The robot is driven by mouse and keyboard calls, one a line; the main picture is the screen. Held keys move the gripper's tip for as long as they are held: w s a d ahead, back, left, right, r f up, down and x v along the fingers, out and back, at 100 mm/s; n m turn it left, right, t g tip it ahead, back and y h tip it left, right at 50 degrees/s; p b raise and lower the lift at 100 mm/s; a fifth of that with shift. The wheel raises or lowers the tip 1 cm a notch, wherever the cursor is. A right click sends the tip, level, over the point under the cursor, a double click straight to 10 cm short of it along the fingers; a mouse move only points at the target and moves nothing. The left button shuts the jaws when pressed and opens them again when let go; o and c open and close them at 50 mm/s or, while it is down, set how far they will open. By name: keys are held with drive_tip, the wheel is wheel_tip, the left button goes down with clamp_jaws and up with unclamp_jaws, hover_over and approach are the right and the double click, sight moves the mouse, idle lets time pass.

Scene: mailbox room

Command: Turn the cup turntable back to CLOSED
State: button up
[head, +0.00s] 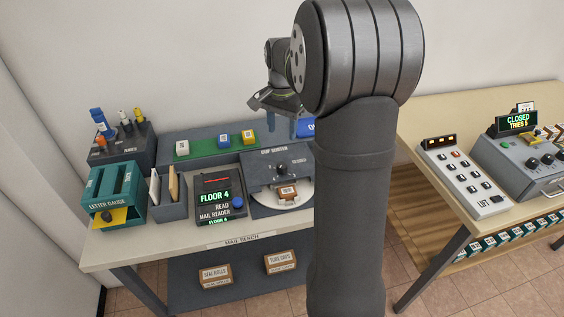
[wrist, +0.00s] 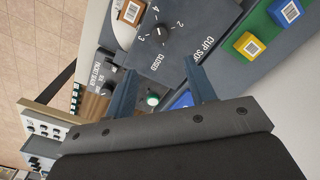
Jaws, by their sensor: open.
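The cup sorter (head: 268,158) stands on the mail bench, a dark grey unit with a white round turntable (head: 262,194). An orange block with a white label (head: 288,193) shows at the turntable. In the wrist view, the sorter's black dial knob (wrist: 161,31) has CLOSED and several numbers printed around it; its exact pointing is too small to tell. My gripper (wrist: 158,60) is open and empty, its two blue fingers just short of the knob in the picture, with the CLOSED label between them. In the head view my gripper (head: 299,127) hangs above the sorter, partly hidden by my arm.
Yellow, blue and white blocks stand on a green strip (head: 210,144) behind. The mail reader (head: 219,195) sits left of the sorter. A blue object (head: 306,128) is close behind my fingers. A second table (head: 470,120) with control boxes stands right.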

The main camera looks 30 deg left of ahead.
sight(282, 165)
wheel_tip(282, 165, down, 13)
drive_tip(key=shift+f, duration=0.2)
clamp_jaws()
idle(0.3)
